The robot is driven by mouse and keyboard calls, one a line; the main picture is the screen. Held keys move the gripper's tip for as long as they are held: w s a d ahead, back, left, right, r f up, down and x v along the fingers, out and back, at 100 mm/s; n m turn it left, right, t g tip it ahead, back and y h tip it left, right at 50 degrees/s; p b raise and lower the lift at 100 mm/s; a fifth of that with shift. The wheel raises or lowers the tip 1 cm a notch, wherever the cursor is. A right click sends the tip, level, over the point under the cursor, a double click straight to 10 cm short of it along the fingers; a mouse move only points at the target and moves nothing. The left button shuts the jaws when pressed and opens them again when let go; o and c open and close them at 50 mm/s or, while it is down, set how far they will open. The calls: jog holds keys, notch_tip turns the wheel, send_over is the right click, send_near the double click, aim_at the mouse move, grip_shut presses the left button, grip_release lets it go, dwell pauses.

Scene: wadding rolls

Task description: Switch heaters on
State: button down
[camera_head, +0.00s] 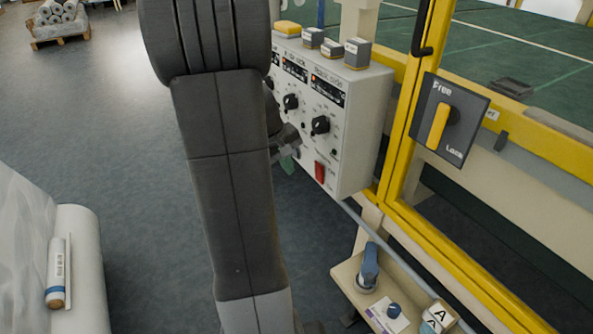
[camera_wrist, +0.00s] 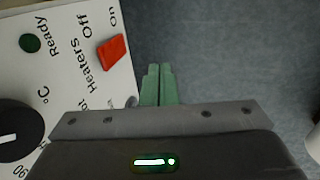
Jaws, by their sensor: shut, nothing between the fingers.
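The red heater switch (camera_head: 320,172) sits low on the front of the grey control box (camera_head: 368,115). In the wrist view the red switch (camera_wrist: 112,52) lies beside the printed words "Heaters", "Off" and "On". Which way it is tipped I cannot tell. My gripper (camera_head: 288,164) is in front of the box, left of the switch in the head view, partly hidden by my arm. In the wrist view the green fingertips of my gripper (camera_wrist: 158,82) are together and empty, right of and below the switch, apart from it in the picture.
A green "Ready" light (camera_wrist: 30,43) and a black knob (camera_wrist: 18,140) are near the switch. A yellow frame (camera_head: 405,165) with a Free/Lock handle (camera_head: 438,127) stands right of the box. A shelf (camera_head: 350,285) is below. A white roll (camera_head: 85,270) lies at left.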

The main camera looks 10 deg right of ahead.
jog(key=v, duration=0.2)
jog(key=shift+s+a+r, duration=0.15)
jog(key=shift+a+r, duration=0.05)
jog(key=shift+a, duration=0.2)
jog(key=shift+s, duration=0.1)
